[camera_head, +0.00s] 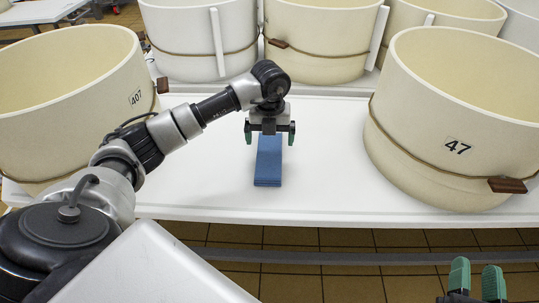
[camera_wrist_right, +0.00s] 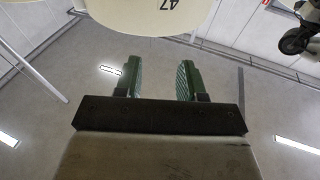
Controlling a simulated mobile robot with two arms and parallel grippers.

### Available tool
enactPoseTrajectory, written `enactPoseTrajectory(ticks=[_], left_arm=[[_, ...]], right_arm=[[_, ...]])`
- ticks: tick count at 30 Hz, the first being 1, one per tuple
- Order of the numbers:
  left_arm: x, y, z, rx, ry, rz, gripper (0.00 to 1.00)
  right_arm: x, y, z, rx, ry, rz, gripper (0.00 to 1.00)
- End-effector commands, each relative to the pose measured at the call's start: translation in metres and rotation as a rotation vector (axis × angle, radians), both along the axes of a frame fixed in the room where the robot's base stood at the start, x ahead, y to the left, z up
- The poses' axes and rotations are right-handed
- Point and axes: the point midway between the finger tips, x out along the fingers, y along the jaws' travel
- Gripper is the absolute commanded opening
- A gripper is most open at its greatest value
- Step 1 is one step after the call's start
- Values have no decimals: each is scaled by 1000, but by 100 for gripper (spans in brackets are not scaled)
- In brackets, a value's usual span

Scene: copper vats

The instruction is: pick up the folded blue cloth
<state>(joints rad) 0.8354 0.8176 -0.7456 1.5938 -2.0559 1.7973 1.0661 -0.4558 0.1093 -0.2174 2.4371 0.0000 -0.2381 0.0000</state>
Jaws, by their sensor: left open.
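The folded blue cloth (camera_head: 268,165) lies flat on the white table (camera_head: 320,190), between two cream vats. My left gripper (camera_head: 270,136) points down over the far end of the cloth in the head view. Its green fingertips are apart, one on each side of the cloth; whether they touch it cannot be told. My right gripper (camera_head: 478,280) is low at the bottom right, in front of the table. In the right wrist view, its green fingers (camera_wrist_right: 157,80) are apart with nothing between them.
A cream vat marked 407 (camera_head: 60,100) stands left of the cloth, and one marked 47 (camera_head: 455,115) stands to the right. More vats (camera_head: 320,40) line the back. The table around the cloth is clear. Tiled floor (camera_head: 300,285) shows in front.

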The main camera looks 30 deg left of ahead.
Motion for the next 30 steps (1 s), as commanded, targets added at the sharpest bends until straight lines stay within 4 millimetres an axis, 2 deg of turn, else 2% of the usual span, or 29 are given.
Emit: enactPoseTrajectory(ticks=[5, 18, 29, 30], left_arm=[[0, 0, -9, -1, -1, 0, 100], [0, 2, -50, -1, -1, -1, 100], [0, 2, -53, -1, -1, -1, 100], [0, 2, -53, -2, -1, -1, 95]], right_arm=[[-1, 1, 7, 18, -69, 4, 39], [-23, 4, 53, 132, -473, 27, 39], [-27, 4, 59, 145, -520, 29, 39], [-27, 4, 59, 145, -520, 29, 39]])
